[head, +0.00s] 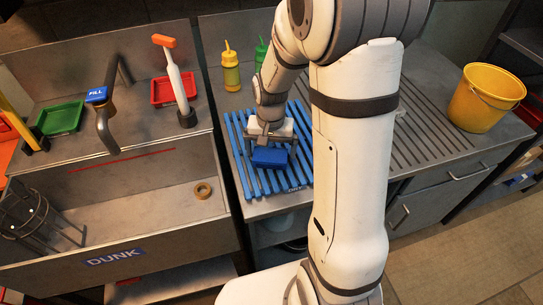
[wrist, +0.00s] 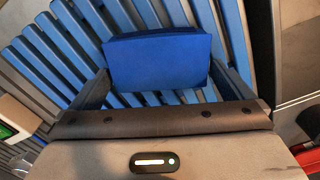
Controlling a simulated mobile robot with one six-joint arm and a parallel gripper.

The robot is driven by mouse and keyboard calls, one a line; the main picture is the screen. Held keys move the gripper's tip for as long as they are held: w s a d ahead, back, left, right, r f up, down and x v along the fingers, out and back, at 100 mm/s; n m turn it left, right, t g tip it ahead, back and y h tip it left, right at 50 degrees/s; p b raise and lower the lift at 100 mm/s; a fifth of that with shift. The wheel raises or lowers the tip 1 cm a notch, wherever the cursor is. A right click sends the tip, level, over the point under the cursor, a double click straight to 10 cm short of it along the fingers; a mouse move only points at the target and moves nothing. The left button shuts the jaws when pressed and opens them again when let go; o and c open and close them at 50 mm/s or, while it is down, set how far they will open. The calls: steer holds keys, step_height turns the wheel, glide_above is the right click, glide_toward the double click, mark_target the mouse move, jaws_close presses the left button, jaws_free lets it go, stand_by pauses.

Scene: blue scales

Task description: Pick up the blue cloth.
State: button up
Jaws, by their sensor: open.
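The blue cloth (head: 271,157) looks like a folded, block-shaped bundle on the blue slatted rack (head: 243,172). In the wrist view the cloth (wrist: 158,62) lies between the two fingers of my gripper (wrist: 165,80), with the blue slats (wrist: 45,62) beneath and around it. My gripper (head: 270,146) is open, one finger on each side of the cloth. The fingers look close to the cloth's sides; whether they touch it I cannot tell. My arm hides part of the rack's right side.
A sink basin (head: 150,205) with a tap (head: 104,120) is on the left. A yellow bottle (head: 231,72) and a green bottle (head: 261,52) stand behind the rack. A yellow bucket (head: 483,98) is on the right.

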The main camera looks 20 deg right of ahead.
mark_target(271, 150)
steer(key=shift+f, duration=0.25)
steer(key=shift+c, duration=0.4)
steer(key=c, duration=0.8)
step_height(271, 150, up, 10)
steer(key=shift+r, duration=0.1)
steer(key=o, duration=0.6)
steer(key=shift+c, duration=0.2)
steer(key=c, duration=0.4)
steer(key=shift+w, duration=0.1)
